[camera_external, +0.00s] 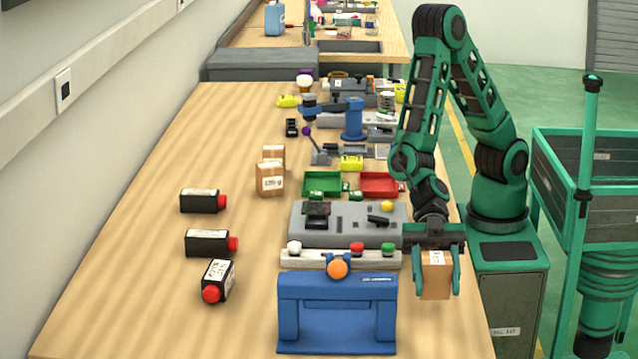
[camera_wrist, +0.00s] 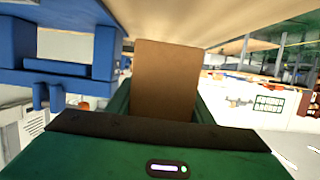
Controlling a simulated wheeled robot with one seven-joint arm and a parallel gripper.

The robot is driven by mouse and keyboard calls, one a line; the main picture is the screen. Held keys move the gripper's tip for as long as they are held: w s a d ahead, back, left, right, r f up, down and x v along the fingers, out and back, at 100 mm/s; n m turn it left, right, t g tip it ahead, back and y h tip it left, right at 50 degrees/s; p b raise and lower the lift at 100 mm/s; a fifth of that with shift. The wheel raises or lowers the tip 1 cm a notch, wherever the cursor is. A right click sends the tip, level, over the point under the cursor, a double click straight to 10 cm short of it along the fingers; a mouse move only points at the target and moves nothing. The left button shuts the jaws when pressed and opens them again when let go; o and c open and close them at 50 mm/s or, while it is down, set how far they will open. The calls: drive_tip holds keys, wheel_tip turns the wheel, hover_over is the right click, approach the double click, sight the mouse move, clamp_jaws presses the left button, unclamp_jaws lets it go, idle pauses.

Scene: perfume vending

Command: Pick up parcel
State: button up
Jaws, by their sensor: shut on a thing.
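My green gripper (camera_external: 437,275) is shut on a small brown cardboard parcel (camera_external: 436,280) with a white label, at the right edge of the wooden table. In the wrist view, the parcel (camera_wrist: 165,80) stands between the fingers (camera_wrist: 165,105), and its plain brown face shows. I cannot tell whether its underside touches the table. Two more brown boxes (camera_external: 270,179) stand at the middle of the table, one behind the other; the front one has a white label.
A blue stand (camera_external: 337,318) with an orange ball is left of my gripper. A grey console (camera_external: 345,234) and a button strip (camera_external: 320,258) stand behind it. Several black bottles with red caps (camera_external: 207,243) are at the left. The table's front left is clear.

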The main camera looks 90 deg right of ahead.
drive_tip(key=s+a+r, duration=0.2)
drive_tip(key=s+r, duration=0.5)
drive_tip(key=s, duration=0.4)
drive_tip(key=w+d+r+m+t+h, duration=0.1)
drive_tip(key=w+d+r+m+t, duration=0.1)
drive_tip(key=w, duration=0.7)
drive_tip(key=w+d+r+m+t+h, duration=0.2)
drive_tip(key=w+d+r+m+t, duration=0.1)
drive_tip(key=w, duration=0.6)
drive_tip(key=w+d+r+m+t+h, duration=0.2)
drive_tip(key=w+d+m+t, duration=0.2)
drive_tip(key=w, duration=0.6)
drive_tip(key=shift+r+m+t, duration=0.35)
drive_tip(key=shift+m+t, duration=0.15)
drive_tip(key=shift+t, duration=0.6)
